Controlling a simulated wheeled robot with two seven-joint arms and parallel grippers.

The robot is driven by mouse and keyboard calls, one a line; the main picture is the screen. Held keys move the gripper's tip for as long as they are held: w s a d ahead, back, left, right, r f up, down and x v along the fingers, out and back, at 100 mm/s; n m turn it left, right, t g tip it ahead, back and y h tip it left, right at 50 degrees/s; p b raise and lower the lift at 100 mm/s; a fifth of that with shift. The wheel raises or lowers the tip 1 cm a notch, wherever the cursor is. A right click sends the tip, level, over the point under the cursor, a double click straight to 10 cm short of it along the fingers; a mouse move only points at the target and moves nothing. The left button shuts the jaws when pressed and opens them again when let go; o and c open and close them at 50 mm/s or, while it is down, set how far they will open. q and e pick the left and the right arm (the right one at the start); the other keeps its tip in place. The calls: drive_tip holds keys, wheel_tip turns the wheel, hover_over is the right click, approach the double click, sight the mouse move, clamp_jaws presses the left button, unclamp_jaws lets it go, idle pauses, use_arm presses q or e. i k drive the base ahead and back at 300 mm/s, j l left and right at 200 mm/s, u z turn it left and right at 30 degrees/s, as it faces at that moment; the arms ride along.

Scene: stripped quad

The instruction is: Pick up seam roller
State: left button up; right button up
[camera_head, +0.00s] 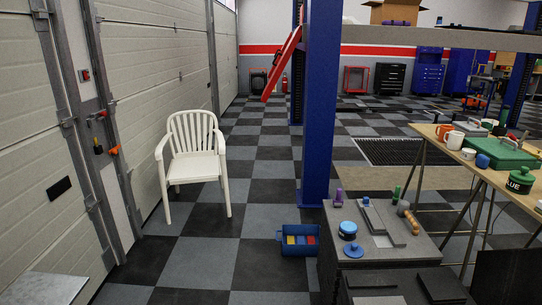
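No thing in view can be named as the seam roller with certainty. A small brown rounded piece (403,208) lies at the right side of the dark grey bench (385,256), and its exact form is too small to tell. Near it on the bench are a purple upright piece (338,199), a blue round piece (347,229), a blue disc with a knob (353,250), a green upright piece (396,194) and grey flat blocks (374,218). Neither of my grippers shows in the head view.
A wooden-topped table (464,160) with mugs, a green case (500,152) and a green pot (520,181) stands at the right. A blue crate (283,249) lies on the floor beside a blue post (320,110). A white chair (193,158) stands left. The checkered floor between is clear.

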sight(337, 202)
drive_tip(key=i+j+u, duration=0.2)
drive_tip(key=i, duration=0.75)
drive_tip(key=i+j+u, duration=0.2)
drive_tip(key=i, duration=0.8)
drive_tip(key=i+z, duration=0.65)
drive_tip(key=z, duration=0.25)
drive_tip(key=i+j+z, duration=0.2)
drive_tip(key=i+z, duration=0.25)
drive_tip(key=i+j+z, duration=0.15)
drive_tip(key=z, duration=0.3)
drive_tip(key=j, duration=0.1)
